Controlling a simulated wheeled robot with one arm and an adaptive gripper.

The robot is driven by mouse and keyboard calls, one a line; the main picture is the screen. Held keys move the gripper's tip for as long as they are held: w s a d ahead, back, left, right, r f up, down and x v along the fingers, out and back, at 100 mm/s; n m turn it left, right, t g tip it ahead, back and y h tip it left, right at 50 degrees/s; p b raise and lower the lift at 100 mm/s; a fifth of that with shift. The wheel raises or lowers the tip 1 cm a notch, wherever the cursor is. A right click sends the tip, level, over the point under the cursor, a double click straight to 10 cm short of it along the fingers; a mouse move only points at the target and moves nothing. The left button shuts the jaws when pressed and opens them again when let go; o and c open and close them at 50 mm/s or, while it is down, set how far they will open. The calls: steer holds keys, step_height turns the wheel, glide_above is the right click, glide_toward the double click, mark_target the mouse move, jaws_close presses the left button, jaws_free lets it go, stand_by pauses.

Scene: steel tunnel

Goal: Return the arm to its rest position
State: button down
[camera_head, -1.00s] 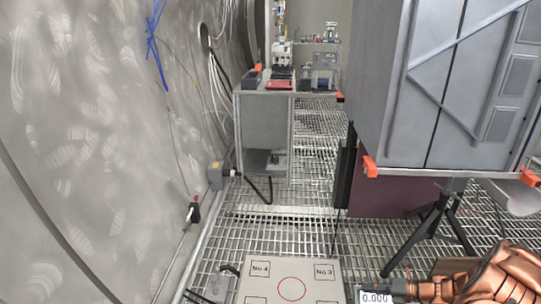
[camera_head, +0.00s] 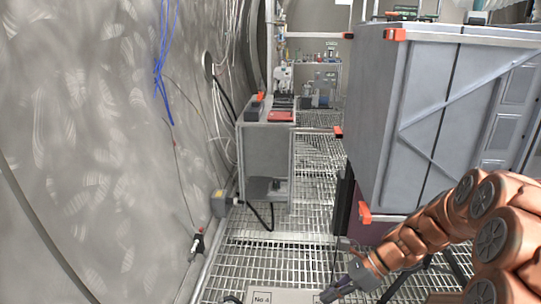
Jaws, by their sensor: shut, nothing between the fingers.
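My copper-coloured arm (camera_head: 415,240) reaches in from the right edge and slants down to the left. My gripper (camera_head: 328,295) is a small dark grey end at the bottom middle. It is shut and empty, as far as its small size shows. It points down-left, in front of the white board marked "No 4" (camera_head: 262,297) at the bottom edge. I cannot tell whether it touches the board. Most of the board is out of the frame.
A large grey cabinet (camera_head: 395,130) with orange corner pieces stands at the right, behind my arm. A grey bench (camera_head: 265,160) with devices on top stands left of centre. A curved metal wall with cables fills the left. The grated floor (camera_head: 318,165) between bench and cabinet is clear.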

steer(key=s+a+r+n+g+h+p, duration=0.2)
steer(key=s+r+n+h+p, duration=0.3)
steer(key=s+r+n+p, duration=0.8)
steer(key=s+d+r+n+h+p, duration=0.2)
steer(key=s+d+r+n+p, duration=0.1)
steer(key=s+r, duration=0.3)
steer(key=s+d+r+n+t+h+p, duration=0.1)
steer(key=s+d+r+n+h+p, duration=0.1)
steer(key=s+r, duration=0.5)
steer(key=shift+s+d+r+n+h+p, duration=0.3)
steer(key=shift+d+r+n+h+p, duration=0.15)
steer(key=shift+r+n, duration=0.45)
steer(key=shift+r, duration=0.1)
